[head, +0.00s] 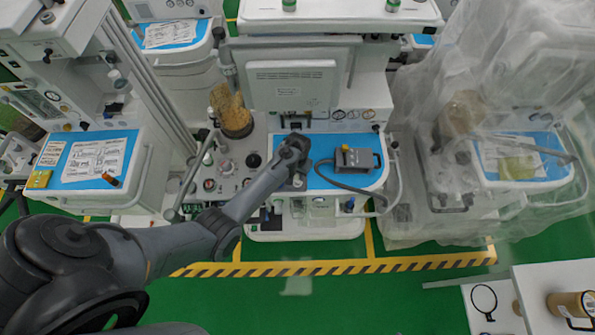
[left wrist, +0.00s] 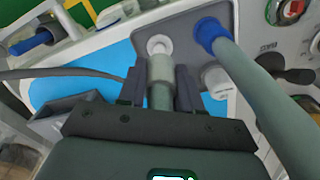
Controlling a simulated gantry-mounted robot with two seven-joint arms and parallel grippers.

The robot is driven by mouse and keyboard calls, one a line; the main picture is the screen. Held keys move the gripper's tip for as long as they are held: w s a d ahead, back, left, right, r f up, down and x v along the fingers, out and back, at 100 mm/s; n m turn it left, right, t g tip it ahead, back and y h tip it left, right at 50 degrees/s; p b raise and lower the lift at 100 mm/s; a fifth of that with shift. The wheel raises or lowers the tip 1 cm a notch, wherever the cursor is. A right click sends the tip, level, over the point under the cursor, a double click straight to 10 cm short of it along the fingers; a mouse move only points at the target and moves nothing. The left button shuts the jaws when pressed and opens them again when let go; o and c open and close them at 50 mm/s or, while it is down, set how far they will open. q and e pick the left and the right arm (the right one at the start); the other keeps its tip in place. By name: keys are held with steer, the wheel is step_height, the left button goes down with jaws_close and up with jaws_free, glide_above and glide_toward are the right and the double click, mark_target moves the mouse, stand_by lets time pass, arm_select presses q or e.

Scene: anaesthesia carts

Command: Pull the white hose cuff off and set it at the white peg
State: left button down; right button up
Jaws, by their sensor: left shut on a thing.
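My left gripper (head: 298,180) is over the front left part of the middle cart's blue top. In the left wrist view my left gripper (left wrist: 160,92) is shut on the white hose cuff (left wrist: 161,68), with a grey-green hose running back between the fingers. The far end of the cuff meets a round white fitting (left wrist: 158,44) on a grey panel; I cannot tell whether they are still joined. A short white stub (left wrist: 215,78), which looks like the white peg, stands just right of the fingers. My right gripper is not in view.
A blue hose cuff (left wrist: 207,33) with a thick grey-green hose stands close on the right. A grey box (head: 355,159) with a dark hose sits on the blue top. Knobs (head: 225,166) lie to the left, and a plastic-draped cart (head: 480,160) stands to the right.

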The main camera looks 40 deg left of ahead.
mark_target(298, 179)
arm_select(q)
steer(key=shift+f+b, duration=1.05)
steer(key=shift+f, duration=0.7)
steer(key=shift+p, duration=0.35)
steer(key=shift+p, duration=0.3)
stand_by(0.6)
steer(key=shift+f+b, duration=0.3)
steer(key=shift+f, duration=0.05)
stand_by(0.3)
steer(key=shift+f+b, duration=0.55)
steer(key=shift+f, duration=0.15)
steer(key=c, duration=0.7)
jaws_free()
steer(key=shift+r, duration=0.1)
